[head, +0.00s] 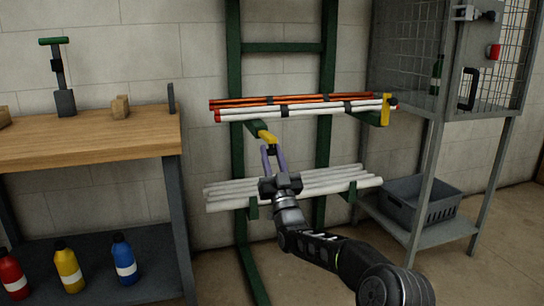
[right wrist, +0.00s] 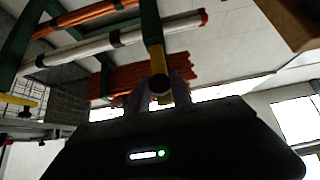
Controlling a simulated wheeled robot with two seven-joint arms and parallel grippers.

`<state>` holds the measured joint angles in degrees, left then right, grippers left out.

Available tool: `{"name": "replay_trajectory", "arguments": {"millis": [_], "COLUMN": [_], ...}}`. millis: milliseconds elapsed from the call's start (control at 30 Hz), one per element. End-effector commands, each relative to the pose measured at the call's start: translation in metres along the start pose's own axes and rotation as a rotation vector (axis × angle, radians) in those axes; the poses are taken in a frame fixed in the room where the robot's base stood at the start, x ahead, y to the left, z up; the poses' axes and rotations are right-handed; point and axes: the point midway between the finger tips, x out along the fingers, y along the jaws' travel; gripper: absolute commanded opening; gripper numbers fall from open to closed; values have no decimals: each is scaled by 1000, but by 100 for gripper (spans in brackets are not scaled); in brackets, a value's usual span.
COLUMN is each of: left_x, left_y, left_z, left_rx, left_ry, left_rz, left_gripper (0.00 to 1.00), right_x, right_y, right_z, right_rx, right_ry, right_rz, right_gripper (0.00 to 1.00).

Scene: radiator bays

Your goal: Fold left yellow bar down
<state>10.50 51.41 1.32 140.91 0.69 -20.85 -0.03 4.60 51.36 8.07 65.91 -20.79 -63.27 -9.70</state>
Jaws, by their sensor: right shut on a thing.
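The left yellow bar (head: 263,133) is at the left arm of the upper rack level. It points outward from the rack toward me, sloping down, not upright. In the right wrist view the yellow bar (right wrist: 153,58) runs down between my purple fingers. My right gripper (head: 270,152) is shut on its outer end, just below the upper bundle. It also shows in the right wrist view (right wrist: 159,92). The right yellow bar (head: 386,109) stands upright in front of the tubes' right end. My left gripper is not in view.
White and orange tubes (head: 300,107) lie on the upper green arms. Grey-white tubes (head: 340,180) lie on the lower arms, close behind my right gripper. A workbench (head: 90,138) stands left and a wire cage (head: 408,95) right.

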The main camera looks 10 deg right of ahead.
Motion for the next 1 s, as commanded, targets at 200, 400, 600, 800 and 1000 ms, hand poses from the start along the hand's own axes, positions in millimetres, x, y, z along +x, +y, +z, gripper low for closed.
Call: {"name": "replay_trajectory", "arguments": {"millis": [200, 400, 600, 800, 1000], "left_x": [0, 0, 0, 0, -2], "left_y": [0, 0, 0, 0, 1], "left_z": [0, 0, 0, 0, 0], "left_rx": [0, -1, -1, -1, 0], "left_ry": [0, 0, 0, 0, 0], "left_rz": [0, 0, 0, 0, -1], "left_gripper": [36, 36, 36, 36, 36], "right_x": [0, 1, 1, 1, -6], "right_y": [0, 1, 0, 0, 0], "right_z": [2, 0, -1, -1, -1], "right_rx": [0, 0, 0, 0, 0], "right_ry": [-4, -2, 1, 3, 1], "right_rz": [1, 1, 1, 0, 0], "right_gripper": [0, 33, 47, 47, 47]}}
